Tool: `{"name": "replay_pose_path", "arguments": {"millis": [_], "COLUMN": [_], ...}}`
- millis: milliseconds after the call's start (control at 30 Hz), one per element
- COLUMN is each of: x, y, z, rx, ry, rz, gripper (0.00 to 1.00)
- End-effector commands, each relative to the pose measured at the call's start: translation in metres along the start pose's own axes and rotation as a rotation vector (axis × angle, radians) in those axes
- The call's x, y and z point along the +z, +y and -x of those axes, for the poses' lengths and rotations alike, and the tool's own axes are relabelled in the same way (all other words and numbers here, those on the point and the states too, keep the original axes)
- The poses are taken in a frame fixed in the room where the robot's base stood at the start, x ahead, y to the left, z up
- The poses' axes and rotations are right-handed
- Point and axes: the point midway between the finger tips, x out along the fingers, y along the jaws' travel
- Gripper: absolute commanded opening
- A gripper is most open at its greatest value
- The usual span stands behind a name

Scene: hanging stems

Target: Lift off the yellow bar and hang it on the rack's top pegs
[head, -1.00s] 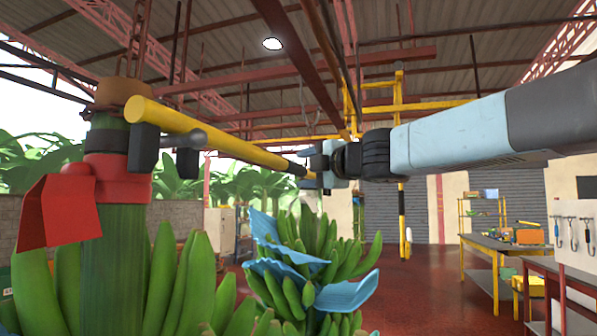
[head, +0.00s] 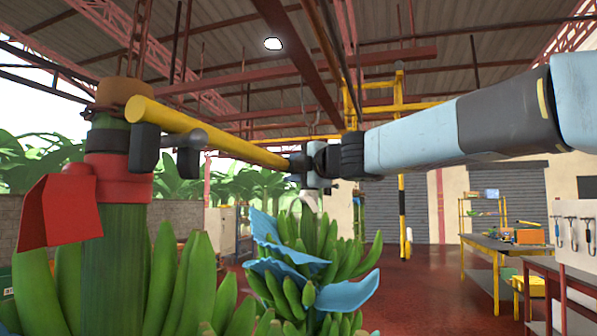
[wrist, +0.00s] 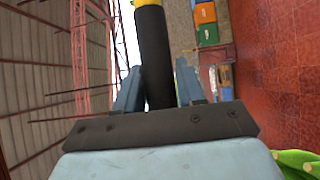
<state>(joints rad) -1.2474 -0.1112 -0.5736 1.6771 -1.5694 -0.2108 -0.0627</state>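The yellow bar (head: 215,143) slants from the near left, beside a banana stem (head: 120,170) with a red collar, toward the middle. Its near end has dark, upright padded pieces (head: 145,148) below it. Its far end is a black section, which shows in the wrist view (wrist: 154,55). My gripper (head: 302,166) is at that far end. In the wrist view its two fingers (wrist: 158,85) stand on either side of the black section, with a thin gap at the right finger. A white panel with hanging tools (head: 573,232), perhaps the rack, stands at the right edge; its top pegs are not clear.
A banana bunch with blue sheets (head: 310,265) hangs below my gripper. Green bananas (head: 180,285) fill the lower left. A workbench (head: 500,246) with boxes stands at the right. A yellow frame (head: 400,110) rises behind. The red floor between is open.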

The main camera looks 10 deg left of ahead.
Motion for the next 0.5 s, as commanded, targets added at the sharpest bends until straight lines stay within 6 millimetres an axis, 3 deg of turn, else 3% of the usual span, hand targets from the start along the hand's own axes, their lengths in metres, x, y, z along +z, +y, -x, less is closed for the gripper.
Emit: {"name": "replay_pose_path", "arguments": {"millis": [367, 500], "x": [0.0002, 0.0002], "y": [-0.0018, -0.0016], "z": [-0.0002, -0.0001], "rx": [-0.003, -0.002], "ry": [0.000, 0.000], "rz": [0.000, 0.000], "gripper": [0.00, 0.00]}}
